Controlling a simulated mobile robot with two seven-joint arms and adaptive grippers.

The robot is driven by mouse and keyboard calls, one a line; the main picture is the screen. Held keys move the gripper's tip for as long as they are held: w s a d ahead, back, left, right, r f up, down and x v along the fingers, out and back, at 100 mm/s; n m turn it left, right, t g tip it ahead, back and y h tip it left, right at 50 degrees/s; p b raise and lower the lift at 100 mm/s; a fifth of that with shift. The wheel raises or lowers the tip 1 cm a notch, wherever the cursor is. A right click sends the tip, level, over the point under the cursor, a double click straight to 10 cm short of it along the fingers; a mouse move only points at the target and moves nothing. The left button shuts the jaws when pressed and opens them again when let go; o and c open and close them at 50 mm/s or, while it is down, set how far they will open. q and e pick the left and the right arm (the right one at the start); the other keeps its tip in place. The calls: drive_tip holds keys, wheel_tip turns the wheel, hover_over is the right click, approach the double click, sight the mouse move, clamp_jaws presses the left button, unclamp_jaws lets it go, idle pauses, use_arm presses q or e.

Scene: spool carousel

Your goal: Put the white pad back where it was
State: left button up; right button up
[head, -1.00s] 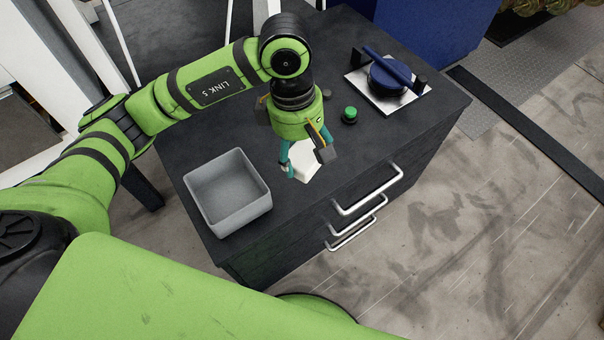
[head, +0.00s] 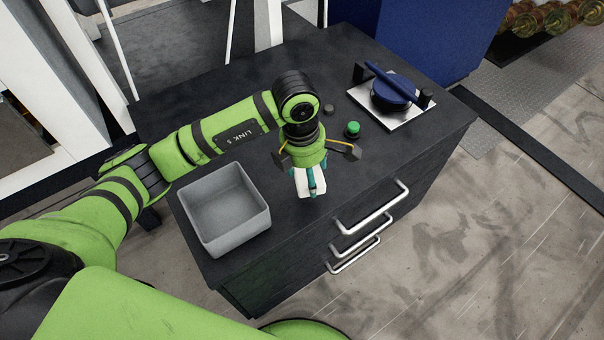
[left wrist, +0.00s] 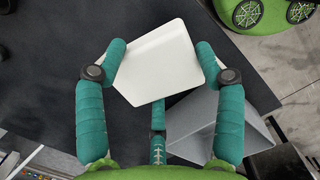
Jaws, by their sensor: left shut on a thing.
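The white pad (head: 305,184) is in my left gripper (head: 311,182), above the dark cabinet top to the right of the grey bin. In the left wrist view the pad (left wrist: 160,62) is a pale block between the teal fingers of my left gripper (left wrist: 161,50), with a finger on each side and a third finger below it. The gripper is shut on the pad. In the head view the fingers hide part of the pad, and I cannot tell whether it touches the cabinet top. My right gripper is not in view.
An open grey bin (head: 223,210) stands at the cabinet's left front. A green button (head: 352,129) and a small dark knob (head: 329,109) are behind the gripper. A blue round device (head: 392,94) sits on a white plate at the back right. Drawer handles (head: 371,208) stick out in front.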

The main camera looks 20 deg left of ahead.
sight(302, 176)
use_arm(q)
drive_tip(key=shift+w+a+f, duration=1)
drive_tip(key=shift+w+a, duration=0.05)
drive_tip(key=shift+w, duration=0.2)
wheel_tip(302, 176, down, 4)
drive_tip(key=shift+r+p, duration=0.2)
drive_tip(key=shift+p, duration=0.35)
drive_tip(key=shift+f, duration=0.2)
drive_tip(key=shift+f, duration=0.1)
drive_tip(key=o, duration=1.1)
drive_tip(key=shift+r, duration=0.3)
drive_tip(key=r, duration=0.7)
drive_tip(key=a+r+b, duration=0.1)
drive_tip(key=r, duration=0.3)
drive_tip(key=shift+s+a+r, duration=0.1)
drive_tip(key=shift+s+r, duration=0.2)
drive_tip(key=shift+s, duration=0.05)
